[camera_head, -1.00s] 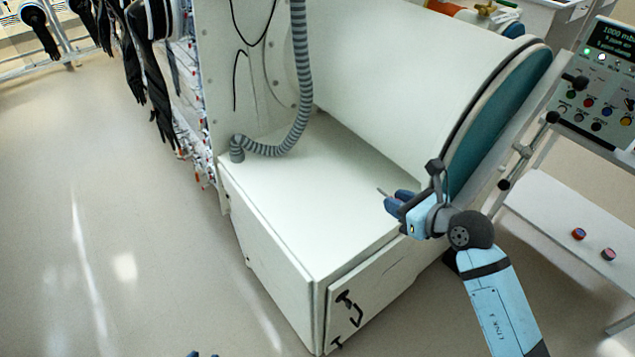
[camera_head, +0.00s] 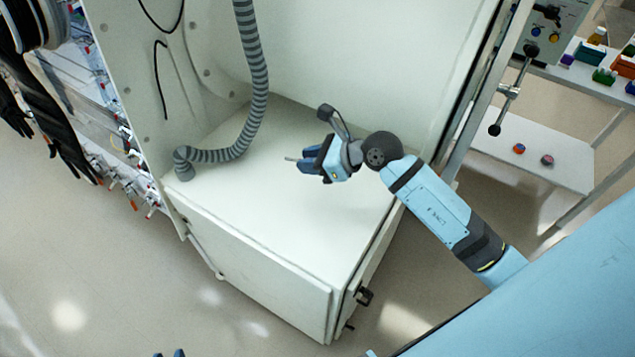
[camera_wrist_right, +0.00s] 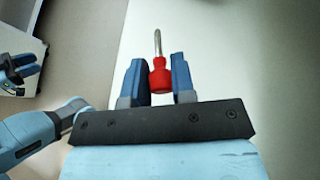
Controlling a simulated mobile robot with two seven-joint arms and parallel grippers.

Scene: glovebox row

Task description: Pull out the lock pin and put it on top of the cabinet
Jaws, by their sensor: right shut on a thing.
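The lock pin has a red handle (camera_wrist_right: 160,78) and a thin metal shank that points away from my right gripper in the right wrist view. My right gripper (camera_head: 306,160) is shut on the red handle, with a blue finger on each side. In the head view only the grey shank tip (camera_head: 290,158) shows; the handle is hidden by the fingers. The gripper is over the white cabinet top (camera_head: 250,190); its exact height above it is unclear. My left gripper (camera_head: 170,354) shows only its two fingertips, apart, at the bottom edge. It also appears in the right wrist view (camera_wrist_right: 20,68).
A grey ribbed hose (camera_head: 258,90) comes down and bends onto the back left of the cabinet top. The large white chamber rises behind. A dark latch (camera_head: 364,296) sits on the cabinet's right face. Much of the cabinet top's middle and front is clear.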

